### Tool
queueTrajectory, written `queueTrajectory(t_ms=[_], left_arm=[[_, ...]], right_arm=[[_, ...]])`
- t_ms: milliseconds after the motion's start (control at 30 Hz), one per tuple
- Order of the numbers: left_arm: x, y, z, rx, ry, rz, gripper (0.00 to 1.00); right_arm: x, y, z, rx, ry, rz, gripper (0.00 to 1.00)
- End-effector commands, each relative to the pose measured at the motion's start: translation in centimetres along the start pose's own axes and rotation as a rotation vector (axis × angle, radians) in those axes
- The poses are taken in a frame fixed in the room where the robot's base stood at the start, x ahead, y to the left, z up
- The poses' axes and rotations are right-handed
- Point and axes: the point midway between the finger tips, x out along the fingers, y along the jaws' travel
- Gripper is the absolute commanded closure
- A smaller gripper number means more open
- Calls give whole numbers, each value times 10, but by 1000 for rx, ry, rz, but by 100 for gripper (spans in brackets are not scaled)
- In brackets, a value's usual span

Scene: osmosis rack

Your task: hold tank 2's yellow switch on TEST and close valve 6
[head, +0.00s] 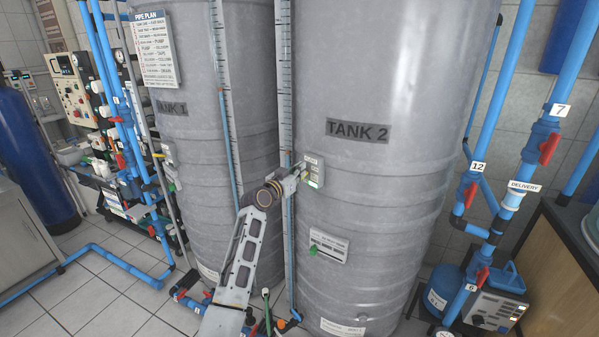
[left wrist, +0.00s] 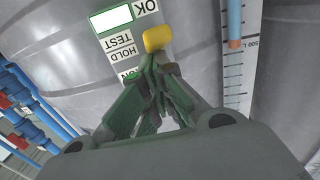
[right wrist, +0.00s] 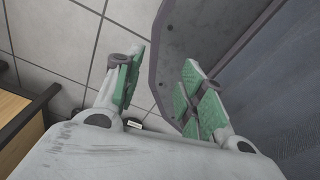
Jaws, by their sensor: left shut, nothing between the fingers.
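Tank 2 (head: 385,190) is a tall grey tank with a small switch box (head: 315,172) on its left side. My left gripper (head: 298,173) is shut and empty at this box. In the left wrist view the yellow switch (left wrist: 157,39) sits right at the shut fingertips (left wrist: 157,62); they look to be touching it. Upside-down words beside it include OK, TEST and HOLD, with a pale window (left wrist: 111,18). Valve 6 has a red handle (head: 482,276) on a blue pipe at the lower right. My right gripper (right wrist: 160,80) is open and empty, outside the head view.
Other red-handled valves, 12 (head: 470,195) and 7 (head: 549,148), stand above valve 6. A blue container (head: 440,291) and a grey-and-blue device (head: 497,308) flank valve 6. A wooden cabinet (head: 545,258) is at the right. Tiled floor shows below my right gripper.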

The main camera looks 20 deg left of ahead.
Motion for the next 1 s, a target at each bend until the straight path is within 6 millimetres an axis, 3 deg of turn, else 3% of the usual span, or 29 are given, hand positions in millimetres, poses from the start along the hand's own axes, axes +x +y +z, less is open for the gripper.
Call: queueTrajectory(t_ms=[100,367,567,667,867,1000], left_arm=[[0,0,1,0,-1,0,100],[0,0,1,0,-1,0,100],[0,0,1,0,-2,0,100],[0,0,1,0,-2,0,100],[0,0,1,0,-2,0,100],[0,0,1,0,-2,0,100]], right_arm=[[0,0,0,0,0,0,67],[0,5,0,-3,0,5,67],[1,8,-17,-2,18,8,67],[1,14,-37,-3,39,15,67],[-1,45,-98,-1,103,47,67],[-11,75,-165,9,185,79,67]])
